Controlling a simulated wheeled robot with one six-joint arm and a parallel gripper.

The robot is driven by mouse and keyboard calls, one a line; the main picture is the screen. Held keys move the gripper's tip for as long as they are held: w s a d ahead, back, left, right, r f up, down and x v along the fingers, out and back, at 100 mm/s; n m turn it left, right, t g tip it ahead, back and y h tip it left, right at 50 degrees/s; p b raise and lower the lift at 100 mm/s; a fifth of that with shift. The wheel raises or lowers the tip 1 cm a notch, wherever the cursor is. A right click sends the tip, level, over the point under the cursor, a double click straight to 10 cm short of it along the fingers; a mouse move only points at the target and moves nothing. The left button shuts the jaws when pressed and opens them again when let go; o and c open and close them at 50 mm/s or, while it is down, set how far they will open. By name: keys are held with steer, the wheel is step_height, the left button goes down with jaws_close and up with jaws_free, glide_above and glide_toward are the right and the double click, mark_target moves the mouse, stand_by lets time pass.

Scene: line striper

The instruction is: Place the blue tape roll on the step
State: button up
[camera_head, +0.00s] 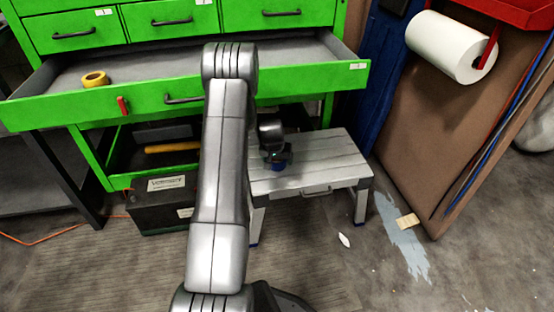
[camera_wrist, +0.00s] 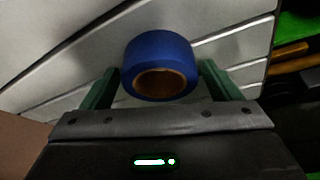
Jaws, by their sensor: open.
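The blue tape roll (camera_wrist: 146,52) shows in the wrist view on the slatted grey top of the step, with its brown core facing the camera. In the head view a small part of the roll (camera_head: 278,168) shows below my gripper (camera_head: 278,160). The step (camera_head: 330,160) is a low grey stool with a slatted top and a front handle. In the wrist view my gripper (camera_wrist: 160,90) is open, its green fingers on either side of the roll. A small gap shows beside the fingers; whether either touches the roll I cannot tell.
A green tool cabinet (camera_head: 240,98) stands behind, its drawer open with a yellow tape roll (camera_head: 95,79) inside. A black battery (camera_head: 163,203) stands left of the step. A paper towel roll (camera_head: 450,46) hangs at the right. The right part of the step is clear.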

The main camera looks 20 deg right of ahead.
steer(key=p+v, duration=0.2)
steer(key=v, duration=0.5)
steer(key=shift+r, duration=0.4)
stand_by(0.8)
